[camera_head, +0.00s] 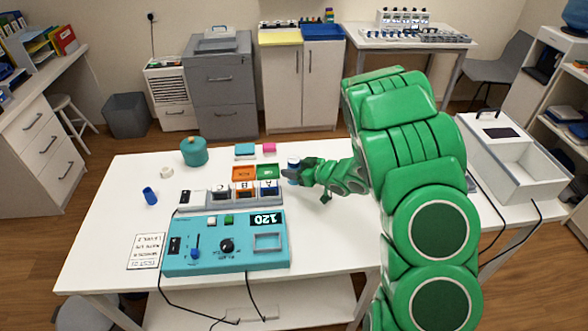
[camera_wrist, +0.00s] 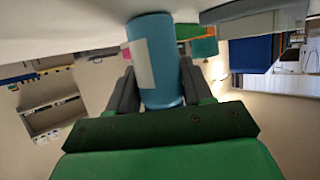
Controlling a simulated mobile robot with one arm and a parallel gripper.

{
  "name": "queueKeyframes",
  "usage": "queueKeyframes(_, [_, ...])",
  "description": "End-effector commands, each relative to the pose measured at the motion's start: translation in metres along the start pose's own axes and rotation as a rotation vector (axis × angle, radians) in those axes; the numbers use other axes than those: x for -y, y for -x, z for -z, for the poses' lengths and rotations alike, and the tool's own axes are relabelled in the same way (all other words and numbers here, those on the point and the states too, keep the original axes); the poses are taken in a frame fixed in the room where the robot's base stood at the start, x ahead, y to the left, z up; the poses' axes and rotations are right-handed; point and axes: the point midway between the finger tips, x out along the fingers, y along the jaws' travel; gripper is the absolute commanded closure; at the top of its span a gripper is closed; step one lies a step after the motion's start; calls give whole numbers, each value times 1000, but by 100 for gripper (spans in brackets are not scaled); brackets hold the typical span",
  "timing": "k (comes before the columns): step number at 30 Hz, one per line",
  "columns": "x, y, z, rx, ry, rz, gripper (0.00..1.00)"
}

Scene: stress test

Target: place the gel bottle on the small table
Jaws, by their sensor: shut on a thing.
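My gripper (camera_head: 301,171) reaches in from the right over the white worktable (camera_head: 112,226) in the head view. It is shut on a blue cylinder with a pale label, which I take as the gel bottle (camera_head: 293,163). The bottle (camera_wrist: 154,60) stands between both fingers in the wrist view, its far end close to the white surface. I cannot tell if it touches the table. A smaller white table (camera_head: 362,39) with lab gear stands at the back right; I cannot tell if it is the task's small table.
A turquoise control box (camera_head: 205,259) showing 120 sits at the worktable's front. Orange and green trays (camera_head: 267,172) and a block rack lie beside the bottle. A teal pot (camera_head: 194,152) and blue cup (camera_head: 150,196) stand left. A white bin-like box (camera_head: 520,170) stands right.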

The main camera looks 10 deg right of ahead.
Motion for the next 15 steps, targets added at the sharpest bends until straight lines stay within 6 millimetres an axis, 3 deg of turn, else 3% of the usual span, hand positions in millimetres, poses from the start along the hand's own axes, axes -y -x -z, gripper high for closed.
queueKeyframes(3, [0,-1,-2,0,0,0,84])
queueKeyframes(4, [0,-1,-2,0,0,0,48])
queueKeyframes(9, [0,-1,-2,0,0,0,24])
queueKeyframes(15, [0,-1,-2,0,0,0,24])
